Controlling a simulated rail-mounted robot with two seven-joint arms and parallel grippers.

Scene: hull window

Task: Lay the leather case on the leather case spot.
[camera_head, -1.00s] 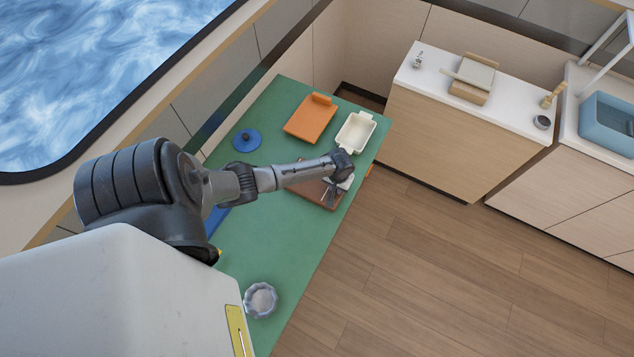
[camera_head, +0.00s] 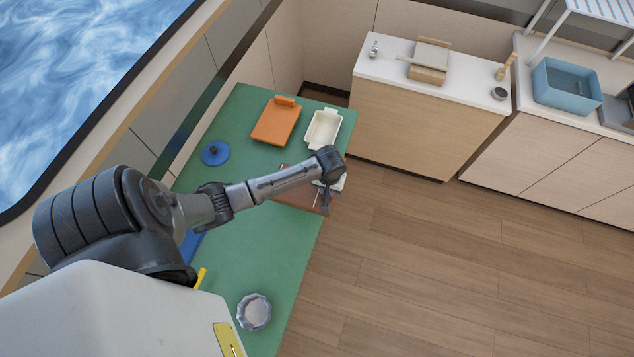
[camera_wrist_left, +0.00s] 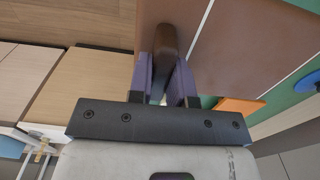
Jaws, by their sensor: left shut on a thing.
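The leather case (camera_head: 296,197) is a flat brown thing by the right edge of the green table in the head view. My left gripper (camera_head: 326,194) is at its right side, partly hiding it. In the left wrist view the case (camera_wrist_left: 238,45) fills the upper right. My left gripper's purple fingers (camera_wrist_left: 166,75) are shut on its dark brown handle. Whether the case touches the table is hard to tell. I cannot make out a leather case spot. My right gripper is not in view.
The green table (camera_head: 262,240) holds an orange board (camera_head: 275,124), a cream dish (camera_head: 323,128), a blue lid (camera_head: 215,153) and a grey fluted bowl (camera_head: 254,312). A white-topped counter (camera_head: 390,60) stands beyond, with a blue basin (camera_head: 567,85) further right. The wooden floor (camera_head: 430,250) is clear.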

